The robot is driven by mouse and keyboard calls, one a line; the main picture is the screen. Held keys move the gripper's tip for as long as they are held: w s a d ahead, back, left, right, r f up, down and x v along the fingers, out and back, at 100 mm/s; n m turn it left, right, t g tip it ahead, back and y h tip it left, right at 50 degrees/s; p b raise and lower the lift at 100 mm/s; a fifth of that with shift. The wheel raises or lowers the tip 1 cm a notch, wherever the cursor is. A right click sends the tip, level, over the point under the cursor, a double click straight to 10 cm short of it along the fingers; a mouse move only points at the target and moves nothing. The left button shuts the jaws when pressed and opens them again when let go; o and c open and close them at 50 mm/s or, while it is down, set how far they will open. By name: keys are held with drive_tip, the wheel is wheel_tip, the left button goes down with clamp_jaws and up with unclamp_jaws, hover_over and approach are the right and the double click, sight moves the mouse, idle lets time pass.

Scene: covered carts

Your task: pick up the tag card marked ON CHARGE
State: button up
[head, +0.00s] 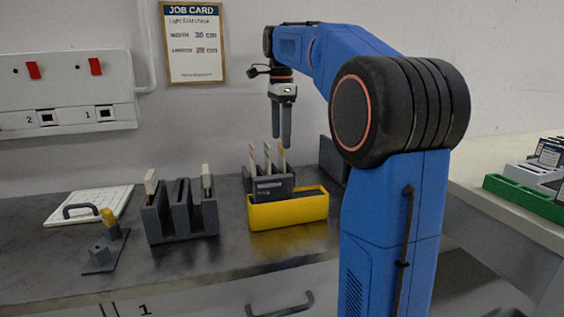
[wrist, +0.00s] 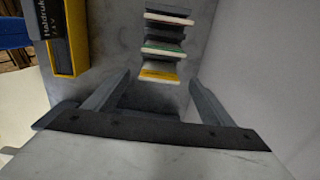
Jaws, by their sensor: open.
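Three thin tag cards stand in a row in a dark slotted holder (head: 247,181) on the bench: one red-edged (head: 252,159), one green-edged (head: 267,158), one yellow-edged (head: 282,156). No wording on them is legible, so I cannot tell which is marked ON CHARGE. My gripper (head: 281,143) points down over the yellow-edged end of the row, open and empty. In the wrist view, the yellow-edged card (wrist: 159,76) appears between the tips of my gripper (wrist: 161,78). The green-edged card (wrist: 163,51) and red-edged card (wrist: 166,18) are farther up that picture. Contact is not visible.
A yellow bin (head: 290,212) holding a dark labelled box (head: 273,189) stands in front of the cards. A dark slotted rack (head: 181,223) is to the left, with a white panel (head: 88,205) beyond it. The wall is close behind. A green tray (head: 525,197) lies on the right counter.

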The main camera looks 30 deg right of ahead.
sight(281, 152)
drive_tip(key=shift+d+f, duration=0.2)
drive_tip(key=shift+f, duration=2.1)
drive_tip(key=c, duration=1.1)
drive_tip(key=shift+c, duration=0.2)
